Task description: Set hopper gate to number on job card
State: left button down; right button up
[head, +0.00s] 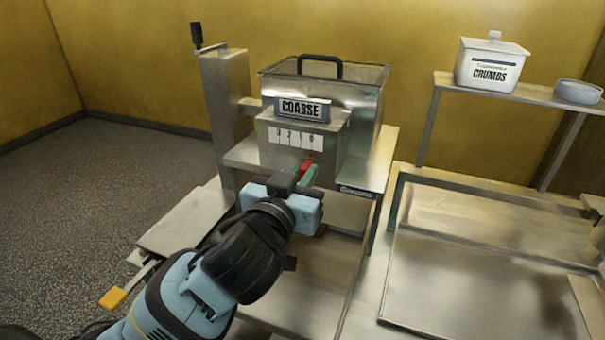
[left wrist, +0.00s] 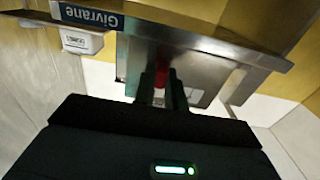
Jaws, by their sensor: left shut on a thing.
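The steel hopper (head: 358,100) stands on the machine, with a sign (head: 303,109) reading COARSE on its front. Below the sign is a white number scale (head: 296,139); its figures are small, and a small red mark shows near its right end. A red gate handle (head: 307,166) sticks out just under the scale. My left gripper (head: 303,180) is shut on this handle, in front of the hopper. In the left wrist view, a bit of red (left wrist: 161,77) shows between the fingers (left wrist: 162,90). No job card is visible. My right gripper is out of view.
A hand crank (head: 197,38) tops the column left of the hopper. On the right, a raised shelf (head: 520,94) bears a CRUMBS tub (head: 490,66) and a grey bowl (head: 577,92). A broad steel surface (head: 480,270) lies below it. Grey floor is open at the left.

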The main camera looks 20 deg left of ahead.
pick_arm(q)
jog(key=shift+a, duration=0.15)
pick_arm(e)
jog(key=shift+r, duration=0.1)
pick_arm(q)
jog(key=shift+a+p, duration=0.35)
jog(key=shift+a, duration=0.55)
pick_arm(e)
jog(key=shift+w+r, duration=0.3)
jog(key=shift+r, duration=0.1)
pick_arm(q)
jog(key=c, duration=1.4)
grip_release()
jog(key=shift+c, duration=0.2)
jog(key=s+p, duration=0.1)
jog(key=s, duration=0.6)
jog(key=shift+s, duration=0.4)
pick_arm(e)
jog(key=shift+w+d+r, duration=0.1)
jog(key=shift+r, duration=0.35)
